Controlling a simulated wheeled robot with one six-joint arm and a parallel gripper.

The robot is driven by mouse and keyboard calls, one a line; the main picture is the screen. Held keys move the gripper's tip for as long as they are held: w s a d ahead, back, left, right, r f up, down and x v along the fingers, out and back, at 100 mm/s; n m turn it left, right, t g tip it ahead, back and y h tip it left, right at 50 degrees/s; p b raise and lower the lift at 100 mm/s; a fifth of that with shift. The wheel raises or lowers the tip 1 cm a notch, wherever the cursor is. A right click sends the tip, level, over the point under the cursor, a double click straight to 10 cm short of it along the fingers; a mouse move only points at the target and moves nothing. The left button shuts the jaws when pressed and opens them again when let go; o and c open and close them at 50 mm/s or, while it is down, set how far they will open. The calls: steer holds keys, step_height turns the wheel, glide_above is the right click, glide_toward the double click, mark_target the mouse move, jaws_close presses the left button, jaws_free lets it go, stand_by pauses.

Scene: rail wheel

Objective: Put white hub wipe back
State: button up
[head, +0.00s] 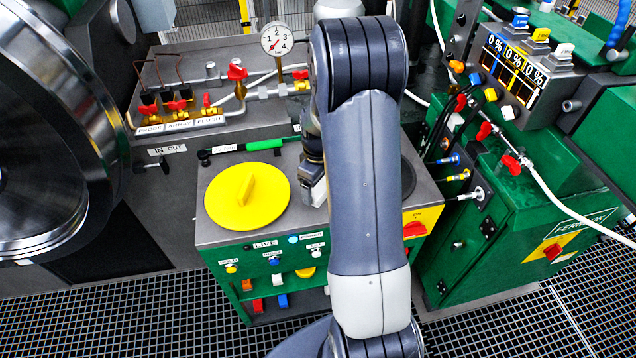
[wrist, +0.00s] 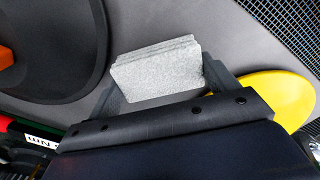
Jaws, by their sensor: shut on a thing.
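The white hub wipe (wrist: 157,70) is a pale, speckled, layered block in the wrist view. My gripper (wrist: 160,82) is shut on it, one finger on each side. Behind the block is the grey top of the green cabinet; I cannot tell whether it touches that surface. In the head view my gripper (head: 314,185) is low over the cabinet top (head: 225,230), right of the yellow disc, and partly hidden by my arm. A small pale patch by the fingers may be the wipe.
A yellow disc with a raised grip (head: 247,197) lies on the cabinet top. A dark disc lies to the right, mostly behind my arm. A panel with several 0 % displays (head: 515,62) has blue, yellow and white pieces on top. A large metal wheel (head: 50,130) fills the left.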

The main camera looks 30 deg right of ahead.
mark_target(318, 185)
steer(key=o, duration=0.8)
step_height(318, 185, up, 12)
steer(key=shift+r, duration=0.1)
stand_by(0.3)
